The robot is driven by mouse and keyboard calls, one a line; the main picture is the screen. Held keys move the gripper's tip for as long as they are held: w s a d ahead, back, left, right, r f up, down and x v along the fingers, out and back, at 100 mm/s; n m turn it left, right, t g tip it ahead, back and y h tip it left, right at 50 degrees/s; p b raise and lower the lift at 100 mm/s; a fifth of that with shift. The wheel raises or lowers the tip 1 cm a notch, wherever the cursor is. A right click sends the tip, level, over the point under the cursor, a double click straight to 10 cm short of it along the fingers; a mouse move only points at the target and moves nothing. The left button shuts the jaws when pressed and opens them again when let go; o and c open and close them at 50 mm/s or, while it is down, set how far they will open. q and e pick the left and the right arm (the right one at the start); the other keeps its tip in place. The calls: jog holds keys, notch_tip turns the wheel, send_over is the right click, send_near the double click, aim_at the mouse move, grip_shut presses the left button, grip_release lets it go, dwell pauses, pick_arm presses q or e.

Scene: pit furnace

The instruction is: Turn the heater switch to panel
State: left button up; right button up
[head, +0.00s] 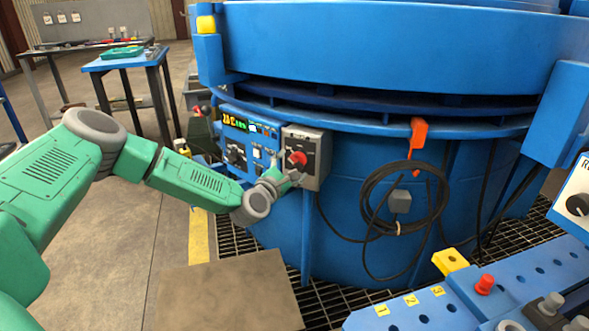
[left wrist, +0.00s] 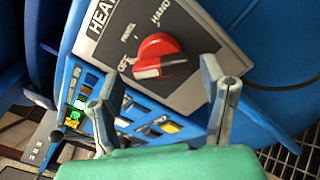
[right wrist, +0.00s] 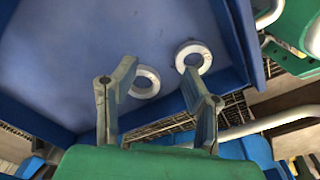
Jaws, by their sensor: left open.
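The heater switch is a red knob (head: 297,158) on a grey box (head: 317,150) fixed to the blue furnace. In the left wrist view the red knob (left wrist: 158,58) shows close up, with labels OFF, PANEL and HAND around it. The knob's pale line lies roughly across the picture, its left end near OFF. My left gripper (head: 285,176) is just in front of the box. Its fingers (left wrist: 160,75) are open, one on each side of the knob's lower part in that view; contact cannot be told. My right gripper (right wrist: 158,68) is open and empty, away from the switch.
A blue control panel (head: 250,140) with a lit display adjoins the switch box on its left. A coiled black cable (head: 372,205) hangs to the right. A blue numbered bench (head: 420,315) stands at lower right. Two pale rings (right wrist: 193,56) show near my right gripper.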

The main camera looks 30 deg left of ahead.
pick_arm(q)
jog(key=shift+w, duration=0.75)
pick_arm(e)
jog(key=shift+a+f, duration=0.1)
jog(key=shift+f, duration=0.1)
pick_arm(q)
jog(key=shift+w+d+r, duration=0.15)
jog(key=shift+d, duration=0.15)
pick_arm(e)
jog(key=shift+d+f, duration=0.1)
jog(key=shift+d, duration=0.25)
pick_arm(q)
jog(key=shift+a, duration=0.15)
jog(key=c, duration=1.2)
pick_arm(e)
jog(key=shift+a, duration=0.1)
pick_arm(q)
jog(key=shift+a, duration=0.1)
